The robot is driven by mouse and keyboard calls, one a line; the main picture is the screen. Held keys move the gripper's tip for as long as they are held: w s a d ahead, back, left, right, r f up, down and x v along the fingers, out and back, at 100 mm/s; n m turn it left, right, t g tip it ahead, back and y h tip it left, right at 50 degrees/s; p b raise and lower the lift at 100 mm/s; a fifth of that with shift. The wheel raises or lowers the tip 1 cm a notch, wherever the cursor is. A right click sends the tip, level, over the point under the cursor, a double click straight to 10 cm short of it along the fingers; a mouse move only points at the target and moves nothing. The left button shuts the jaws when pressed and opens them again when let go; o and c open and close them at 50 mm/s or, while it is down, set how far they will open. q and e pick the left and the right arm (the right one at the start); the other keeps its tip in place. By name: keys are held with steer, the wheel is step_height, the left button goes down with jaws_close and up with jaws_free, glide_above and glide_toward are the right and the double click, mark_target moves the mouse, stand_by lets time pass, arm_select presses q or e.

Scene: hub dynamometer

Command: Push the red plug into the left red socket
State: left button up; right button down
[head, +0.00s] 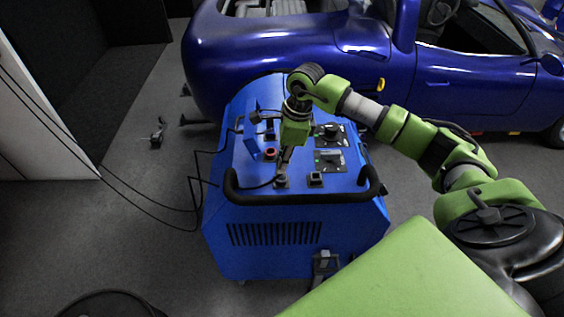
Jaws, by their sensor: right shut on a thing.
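The blue dynamometer cabinet (262,215) stands in the middle, with its sockets and switches on the top panel. My right gripper (285,164) points down over the panel, shut on what appears to be the red plug. The plug is mostly hidden by the fingers and its colour does not show clearly. A dark connector piece (281,181) sits on the panel just under the fingertips, with a black cable running to it from the left. A red-ringed socket (270,154) shows just left of the fingers. I cannot tell whether the plug is in a socket. My left gripper is not in view.
A black handle bar (285,197) runs along the cabinet's front edge. A second dark connector (316,179) and two black rotary switches (330,160) lie right of the gripper. An upright blue plate (250,141) stands to its left. A blue car (280,65) is behind.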

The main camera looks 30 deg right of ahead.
steer(key=shift+a+p+v, duration=0.2)
steer(key=shift+p+v, duration=0.4)
steer(key=shift+v, duration=0.6)
steer(key=shift+w, duration=0.15)
steer(key=w+d+b, duration=0.2)
steer(key=w+b, duration=0.2)
steer(key=w, duration=0.6)
steer(key=shift+d, duration=0.35)
steer(key=shift+w, duration=0.1)
steer(key=shift+f, duration=0.15)
stand_by(0.4)
steer(key=shift+f, duration=0.3)
steer(key=shift+f+b, duration=0.25)
steer(key=shift+b, duration=0.1)
stand_by(0.3)
steer(key=shift+d+b+x, duration=0.2)
steer(key=shift+b+x, duration=0.55)
steer(key=shift+x, duration=0.5)
